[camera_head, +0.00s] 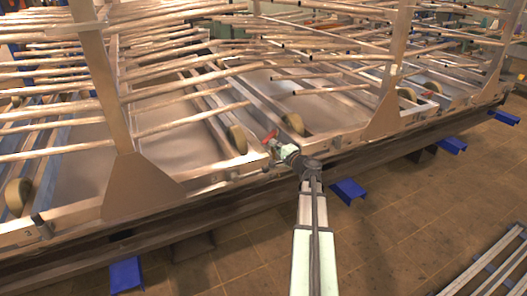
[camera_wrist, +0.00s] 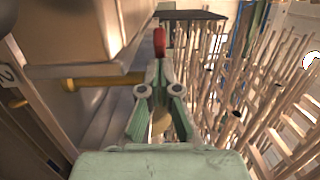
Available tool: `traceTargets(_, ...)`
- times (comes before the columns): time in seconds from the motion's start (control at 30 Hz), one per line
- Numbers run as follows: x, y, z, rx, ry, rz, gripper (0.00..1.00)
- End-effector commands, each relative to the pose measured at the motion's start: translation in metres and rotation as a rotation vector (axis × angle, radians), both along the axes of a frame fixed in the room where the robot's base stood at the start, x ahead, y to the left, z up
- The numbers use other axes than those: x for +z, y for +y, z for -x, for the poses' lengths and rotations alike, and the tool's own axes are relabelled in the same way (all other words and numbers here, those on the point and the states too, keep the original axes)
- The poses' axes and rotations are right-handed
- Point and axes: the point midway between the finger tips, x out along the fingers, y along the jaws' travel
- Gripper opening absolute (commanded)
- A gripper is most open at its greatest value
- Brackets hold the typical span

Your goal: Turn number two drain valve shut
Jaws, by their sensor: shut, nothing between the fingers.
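The red valve handle (camera_head: 268,136) shows in the head view just past the end of my gripper (camera_head: 278,145). In the wrist view, the red handle (camera_wrist: 159,42) stands upright directly beyond the fingertips of my gripper (camera_wrist: 159,66). The pale green fingers are shut together with nothing held. I cannot tell whether the tips touch the handle. A brass pipe (camera_wrist: 100,82) runs in from the left toward the fingertips. The valve body and lower handle are hidden behind the fingers. A plate marked "2" (camera_wrist: 7,75) is at the left edge.
A metal frame (camera_head: 130,185) with rows of copper-coloured rods (camera_head: 190,86) fills the area around my gripper. In the wrist view, a tan block (camera_wrist: 75,30) is close at left.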

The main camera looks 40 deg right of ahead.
Motion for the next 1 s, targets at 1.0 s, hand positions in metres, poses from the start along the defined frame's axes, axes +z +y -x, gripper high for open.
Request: traceTargets(1.0, 0.0, 0.012, -0.015, -0.006, 0.001, 0.0, 0.0)
